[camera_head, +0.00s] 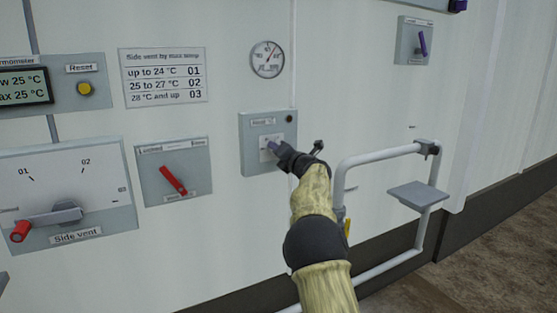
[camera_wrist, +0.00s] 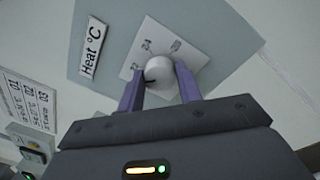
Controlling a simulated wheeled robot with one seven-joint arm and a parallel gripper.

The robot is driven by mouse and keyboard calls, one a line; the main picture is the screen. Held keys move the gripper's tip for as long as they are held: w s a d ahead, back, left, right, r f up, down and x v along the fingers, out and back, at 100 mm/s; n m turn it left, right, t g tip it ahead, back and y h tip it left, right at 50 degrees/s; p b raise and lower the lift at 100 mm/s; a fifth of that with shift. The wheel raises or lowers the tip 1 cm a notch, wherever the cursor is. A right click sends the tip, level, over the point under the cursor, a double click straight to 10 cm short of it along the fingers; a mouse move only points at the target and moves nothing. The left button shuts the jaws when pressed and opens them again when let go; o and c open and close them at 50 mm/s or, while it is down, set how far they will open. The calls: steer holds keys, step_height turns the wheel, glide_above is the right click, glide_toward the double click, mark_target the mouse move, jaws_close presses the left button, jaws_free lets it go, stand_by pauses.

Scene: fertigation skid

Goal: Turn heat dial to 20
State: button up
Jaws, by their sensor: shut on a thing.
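The heat dial (camera_wrist: 163,70) is a round whitish knob on a white scale plate, set on a grey panel (camera_head: 250,160). A label (camera_wrist: 92,48) on the panel reads "Heat °C". In the wrist view my gripper (camera_wrist: 160,75) has its two purple fingers on either side of the knob, shut on it. A dark mark on the knob faces left in that view, near the leftmost scale number. The numbers are small and tilted, and I cannot read them surely. In the head view my gripper (camera_head: 277,150) reaches the panel and covers most of the dial.
Left of the panel are a red-handled switch (camera_head: 174,180) and the side vent lever (camera_head: 48,217). A round gauge (camera_head: 267,59) is above it. A white pipe rail (camera_head: 380,155) with a small grey shelf (camera_head: 418,194) stands close to the right of my arm.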

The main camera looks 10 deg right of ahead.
steer(key=shift+a+f+n+b, duration=0.1)
steer(key=shift+n+b, duration=1.3)
steer(key=shift+n, duration=0.95)
steer(key=shift+f+n+b, duration=0.1)
steer(key=shift+n+b, duration=1.25)
steer(key=shift+n, duration=1)
steer(key=shift+r, duration=0.1)
steer(key=o, duration=1)
steer(key=shift+r, duration=0.1)
steer(key=b+v, duration=0.3)
steer(key=v, duration=1.4)
steer(key=shift+s+d+r+b, duration=0.15)
steer(key=shift+d+r+b, duration=0.05)
steer(key=shift+b, duration=0.2)
